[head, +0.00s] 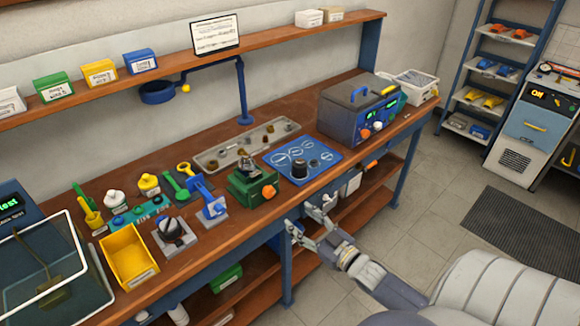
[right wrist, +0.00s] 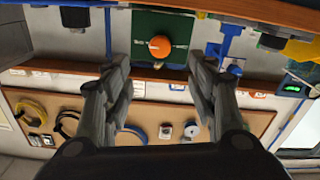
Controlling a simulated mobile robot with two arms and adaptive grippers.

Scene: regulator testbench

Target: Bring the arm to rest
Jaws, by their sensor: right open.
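My right gripper (head: 308,222) is open and empty in the head view. It is out in front of the workbench (head: 372,146), near its front edge, below the blue mat. Its two fingers also show apart in the right wrist view (right wrist: 160,85), with nothing between them. Beyond the fingers in that view is a green fixture with an orange knob (right wrist: 160,46). The same green fixture (head: 250,190) stands on the bench in the head view, left of my gripper. My left gripper is not in view.
The blue mat (head: 328,153) holds a dark round part. A blue-grey test unit (head: 350,120) stands at the bench's right. A yellow bin (head: 128,262) and small tools are at the left. Open floor (head: 430,215) lies right of the bench, with a dark floor mat (head: 525,235).

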